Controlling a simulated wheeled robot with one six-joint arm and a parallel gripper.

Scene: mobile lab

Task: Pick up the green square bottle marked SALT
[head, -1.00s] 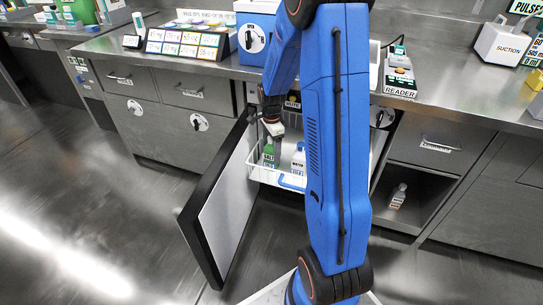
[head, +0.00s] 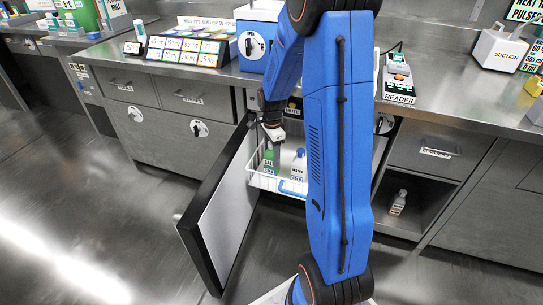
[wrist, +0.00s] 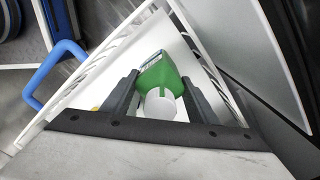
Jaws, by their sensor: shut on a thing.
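The green square bottle (head: 268,160) stands in the white wire basket (head: 262,183) inside the open cabinet. My gripper (head: 271,140) is directly above it in the head view. In the wrist view, my gripper (wrist: 160,85) has one dark finger on each side of the bottle's white cap and neck, and it is shut on the green bottle (wrist: 158,73). The bottle's green shoulder and part of its label show; its lower body is hidden in the wrist view. A white bottle with a blue cap (head: 299,164) stands to its right in the basket.
The open cabinet door (head: 218,205) stands to the left of the basket. A blue handle (wrist: 50,75) is on the basket's front. A small bottle (head: 398,202) stands in an open shelf at right. The floor in front is clear.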

